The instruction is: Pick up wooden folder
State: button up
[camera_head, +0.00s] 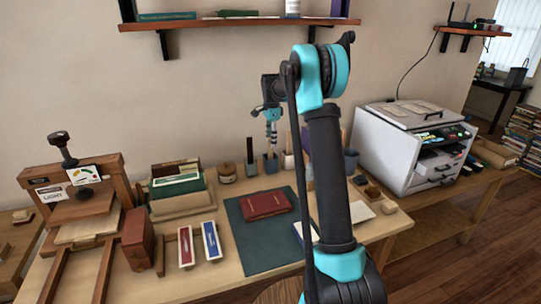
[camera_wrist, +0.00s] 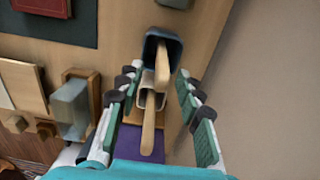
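Two flat, pale wooden sticks stand in cups in the wrist view, and either could be the wooden folder. One stick (camera_wrist: 162,62) leans in a dark blue-grey cup (camera_wrist: 152,42). The other stick (camera_wrist: 149,128) stands in a cream cup (camera_wrist: 146,100) just below it in the picture. My gripper (camera_wrist: 155,84) is open and empty, with its fingers on either side of the cups in that view. In the head view my gripper (camera_head: 271,128) points down above the blue-grey cup (camera_head: 270,164) and beside the cream cup (camera_head: 288,161). Contact with either stick cannot be seen.
The wall stands close behind the cups. A red book (camera_head: 265,204) lies on a dark green mat (camera_head: 250,250). A white machine (camera_head: 380,150) is farther right.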

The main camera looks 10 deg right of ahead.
aim_at(271, 149)
notch_tip(271, 149, down, 5)
jog(key=shift+a+f, duration=0.1)
jog(key=shift+a, duration=0.05)
grip_shut()
dwell(0.4)
